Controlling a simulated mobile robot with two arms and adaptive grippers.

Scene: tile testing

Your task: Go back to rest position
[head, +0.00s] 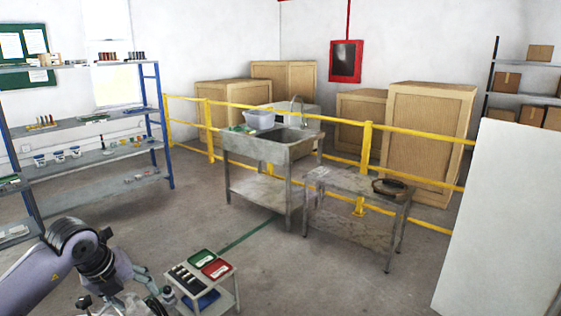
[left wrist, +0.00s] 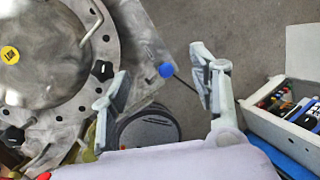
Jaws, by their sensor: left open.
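My left arm enters the head view at the lower left, and its gripper (head: 148,284) is small there, near a small cart. In the left wrist view the left gripper (left wrist: 163,75) has its two fingers spread wide apart with nothing held between them. Below and between the fingers is a round dark-topped object (left wrist: 148,133), partly hidden by my wrist. My right gripper is in neither view.
The small cart (head: 228,272) carries a green tray (head: 201,257) and a red tray (head: 216,269). A round metal vessel (left wrist: 45,65) is close on the left in the wrist view; a white box (left wrist: 300,58) of small items is at right. A sink table (head: 262,150) stands beyond open floor.

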